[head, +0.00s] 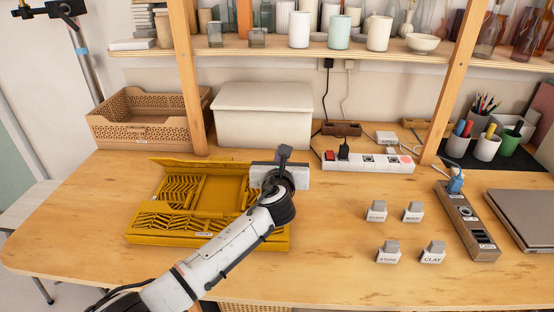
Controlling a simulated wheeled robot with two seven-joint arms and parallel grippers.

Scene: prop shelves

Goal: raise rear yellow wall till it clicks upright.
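A yellow folding crate (139,232) lies on the wooden table, left of centre, with a small label on its front edge. Its latticed panels look folded low around a smooth floor. The rear yellow wall (185,162) shows as a low strip along the far edge; its exact tilt is hard to tell. My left gripper (284,153) is over the crate's rear right corner, hiding that part. Its fingertips are dark and small here, so I cannot see whether they are open or touching the wall. My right gripper is out of view.
Behind the crate stand a white box (262,118) and a brown perforated basket (140,117). A power strip (368,162) lies to the right rear. Several labelled blocks (388,252) stand right of the crate. A wooden shelf post (187,75) rises behind it.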

